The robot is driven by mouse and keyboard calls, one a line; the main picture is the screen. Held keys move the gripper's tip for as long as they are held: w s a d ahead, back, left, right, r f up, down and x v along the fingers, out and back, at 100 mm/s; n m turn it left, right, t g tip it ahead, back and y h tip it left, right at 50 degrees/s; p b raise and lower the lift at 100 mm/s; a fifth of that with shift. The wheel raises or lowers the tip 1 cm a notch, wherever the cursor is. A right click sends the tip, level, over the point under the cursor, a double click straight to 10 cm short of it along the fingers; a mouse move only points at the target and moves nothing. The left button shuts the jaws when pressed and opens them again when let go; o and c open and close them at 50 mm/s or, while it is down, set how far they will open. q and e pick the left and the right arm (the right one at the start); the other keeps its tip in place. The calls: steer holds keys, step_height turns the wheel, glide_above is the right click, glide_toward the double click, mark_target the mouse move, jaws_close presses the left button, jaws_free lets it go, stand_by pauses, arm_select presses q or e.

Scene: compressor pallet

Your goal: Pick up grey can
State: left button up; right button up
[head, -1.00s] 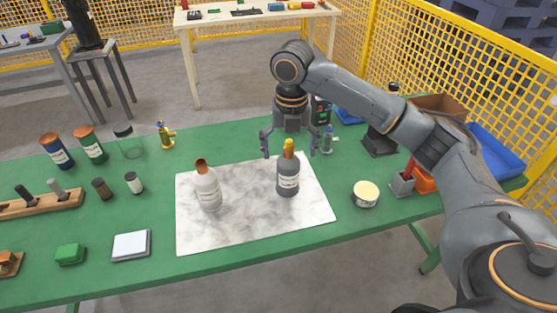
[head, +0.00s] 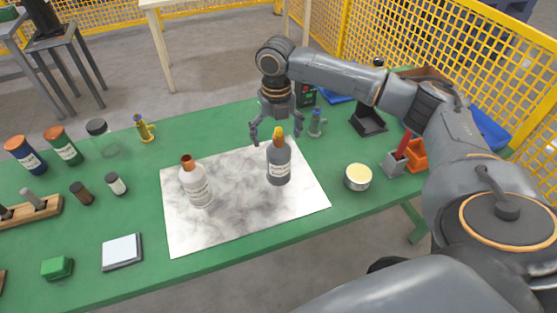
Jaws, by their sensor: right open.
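The can's body is unobstructed. A white bottle (head: 196,187) with a brown top stands on the left part of the mat. My left gripper is not in view.
A round tin (head: 358,177) with a cream lid stands right of the mat. A small bottle (head: 316,123) stands just right of my right gripper. Jars, a brass item (head: 144,129) and a wooden rack (head: 35,212) are left. The mat's front is clear.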

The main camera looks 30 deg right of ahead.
mark_target(279, 147)
steer(key=f, duration=0.3)
steer(key=shift+s+d+f+p, duration=0.15)
steer(key=shift+d+f+p, duration=0.1)
steer(key=shift+f+p, duration=0.1)
steer(key=shift+f, duration=0.3)
steer(key=c, duration=0.9)
jaws_close()
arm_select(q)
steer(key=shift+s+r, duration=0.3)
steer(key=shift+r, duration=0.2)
